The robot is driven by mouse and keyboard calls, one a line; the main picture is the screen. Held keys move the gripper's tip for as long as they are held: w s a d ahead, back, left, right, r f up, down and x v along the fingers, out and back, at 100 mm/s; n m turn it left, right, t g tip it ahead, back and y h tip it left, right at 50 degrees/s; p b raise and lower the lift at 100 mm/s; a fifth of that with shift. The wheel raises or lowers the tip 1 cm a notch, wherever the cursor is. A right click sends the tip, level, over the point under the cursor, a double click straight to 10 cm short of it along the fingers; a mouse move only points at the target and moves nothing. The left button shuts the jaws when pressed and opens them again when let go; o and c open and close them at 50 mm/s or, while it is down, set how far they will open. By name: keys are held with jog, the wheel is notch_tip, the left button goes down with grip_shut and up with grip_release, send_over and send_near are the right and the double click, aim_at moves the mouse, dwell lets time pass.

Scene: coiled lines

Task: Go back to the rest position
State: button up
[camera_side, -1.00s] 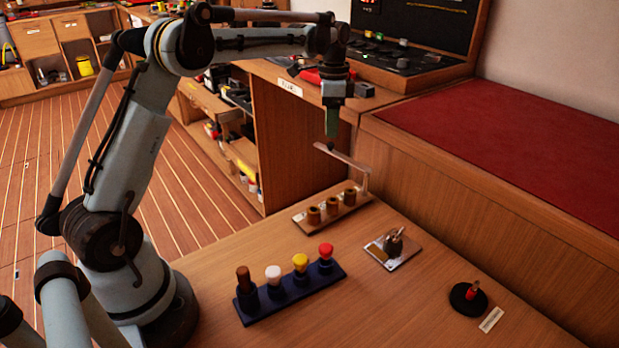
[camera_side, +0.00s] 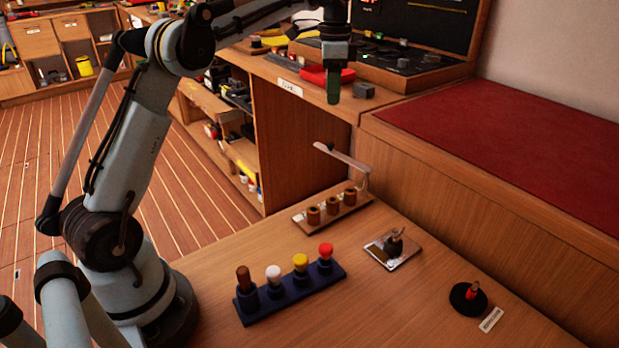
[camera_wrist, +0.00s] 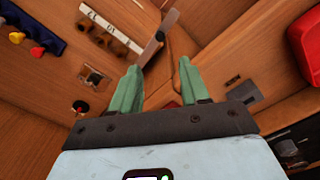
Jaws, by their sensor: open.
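My gripper (camera_side: 333,97) hangs in the air above the back of the table, pointing down. In the wrist view its two green fingers (camera_wrist: 160,85) are apart with nothing between them. Below it stands the board with several brown spools (camera_side: 332,210) and a pale raised arm (camera_side: 342,154); the gripper is clear of this arm. The raised arm also shows in the wrist view (camera_wrist: 158,38), beyond the fingertips.
A dark blue rack (camera_side: 292,297) holds several coloured-topped pegs at the table's front left. A small metal plate with a fitting (camera_side: 393,248) and a black round base with a red piece (camera_side: 468,298) lie to the right. A red-topped bench (camera_side: 520,140) and a cluttered counter (camera_side: 385,105) stand behind.

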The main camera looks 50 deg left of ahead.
jog(key=s+d+r+n+t, duration=0.2)
jog(key=s+d, duration=0.2)
jog(key=d, duration=0.1)
jog(key=s+d+f+n+t, duration=0.2)
jog(key=s+d+f, duration=0.2)
jog(key=s, duration=0.4)
jog(key=s+d+f+n+t, duration=0.3)
jog(key=s+d+f, duration=0.2)
jog(key=s, duration=0.3)
jog(key=shift+s+f+n, duration=0.2)
jog(key=shift+f+n, duration=0.05)
jog(key=shift+n, duration=0.05)
dwell(0.9)
